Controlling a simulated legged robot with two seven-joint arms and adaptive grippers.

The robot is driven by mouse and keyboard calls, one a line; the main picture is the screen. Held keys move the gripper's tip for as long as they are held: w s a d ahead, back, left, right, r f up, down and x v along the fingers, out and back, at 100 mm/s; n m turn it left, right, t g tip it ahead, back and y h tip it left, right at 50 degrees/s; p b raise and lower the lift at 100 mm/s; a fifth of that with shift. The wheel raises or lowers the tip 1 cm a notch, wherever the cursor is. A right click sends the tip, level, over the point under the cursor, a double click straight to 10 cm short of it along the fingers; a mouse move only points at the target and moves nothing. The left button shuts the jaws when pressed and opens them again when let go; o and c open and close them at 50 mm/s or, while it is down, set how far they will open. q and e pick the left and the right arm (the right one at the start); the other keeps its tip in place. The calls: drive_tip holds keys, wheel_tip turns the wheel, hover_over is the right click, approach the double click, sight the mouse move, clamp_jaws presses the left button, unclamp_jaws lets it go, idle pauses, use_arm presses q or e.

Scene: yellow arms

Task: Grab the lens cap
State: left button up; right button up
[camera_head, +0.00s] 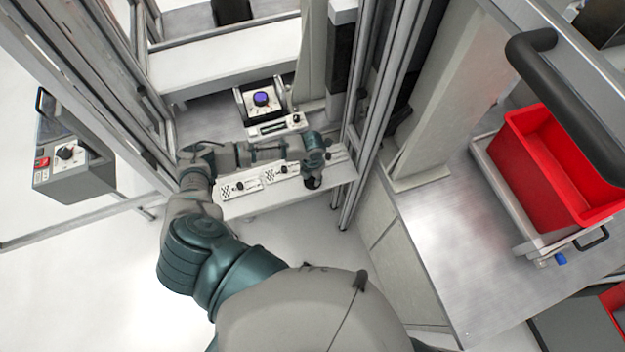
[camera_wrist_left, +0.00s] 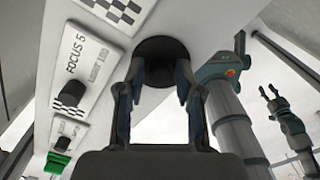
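A round black piece, likely the lens cap (camera_wrist_left: 162,47), shows in the left wrist view against a white surface. My left gripper (camera_wrist_left: 160,72) has its two fingers apart, with the tips at the lower left and lower right of this piece. I cannot tell whether the tips touch it. In the head view my left gripper (camera_head: 313,182) points down by the right front end of the white shelf (camera_head: 240,207). My right gripper (camera_wrist_left: 270,93) shows small in the left wrist view, two prongs apart and empty; it is not in the head view.
A device with a purple round lens (camera_head: 262,98) stands behind my left arm. Panels with knobs (camera_head: 240,187) line the shelf; one reads FOCUS 5 (camera_wrist_left: 77,57). Metal frame posts (camera_head: 375,110) stand close on the right. A red bin (camera_head: 545,165) sits on a metal table.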

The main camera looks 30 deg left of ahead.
use_arm(q)
clamp_jaws()
drive_tip(key=shift+r, duration=0.15)
